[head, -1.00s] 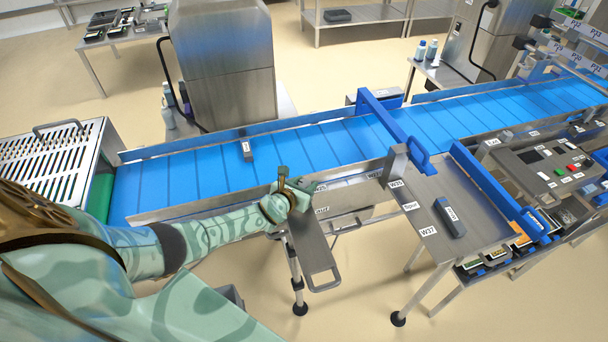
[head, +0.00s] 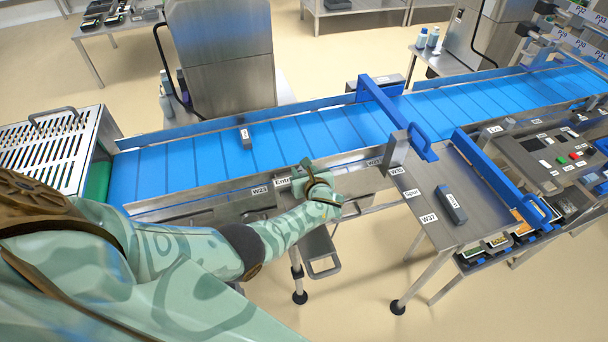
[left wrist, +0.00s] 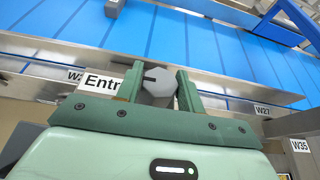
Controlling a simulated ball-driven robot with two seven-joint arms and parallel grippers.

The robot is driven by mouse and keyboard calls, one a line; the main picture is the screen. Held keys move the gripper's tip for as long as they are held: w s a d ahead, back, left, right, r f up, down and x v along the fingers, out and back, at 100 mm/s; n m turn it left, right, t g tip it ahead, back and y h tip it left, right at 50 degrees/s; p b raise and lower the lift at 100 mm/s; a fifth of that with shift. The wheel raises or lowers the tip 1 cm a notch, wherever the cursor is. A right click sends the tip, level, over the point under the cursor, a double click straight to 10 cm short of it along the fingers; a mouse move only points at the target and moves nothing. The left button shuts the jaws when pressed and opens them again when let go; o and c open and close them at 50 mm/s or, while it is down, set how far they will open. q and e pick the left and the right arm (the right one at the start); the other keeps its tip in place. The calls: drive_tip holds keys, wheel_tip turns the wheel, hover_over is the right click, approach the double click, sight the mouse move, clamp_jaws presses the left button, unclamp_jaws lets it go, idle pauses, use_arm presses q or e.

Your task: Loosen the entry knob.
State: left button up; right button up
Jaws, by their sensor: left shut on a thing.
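The entry knob (left wrist: 160,78) is a grey, many-sided knob with a dark mark on its face, on the conveyor's near side rail next to the "Entry" label (left wrist: 100,83), whose end is partly covered. My left gripper (left wrist: 160,88) has one green finger on each side of the knob and is shut on it. In the head view the left gripper (head: 312,178) is at the near rail, right of the "Entr…" label (head: 290,180), and hides the knob. My right gripper is not in view.
The blue conveyor belt (head: 310,135) runs behind the rail with a small dark pack (head: 245,139) on it. To the right, a steel side table (head: 425,235) holds another dark pack (head: 451,204). A blue guard bar (head: 392,112) crosses the belt.

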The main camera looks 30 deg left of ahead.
use_arm(q)
drive_tip(key=shift+n+g+y+b, duration=0.3)
drive_tip(key=shift+n+g, duration=0.1)
drive_tip(key=o, duration=1)
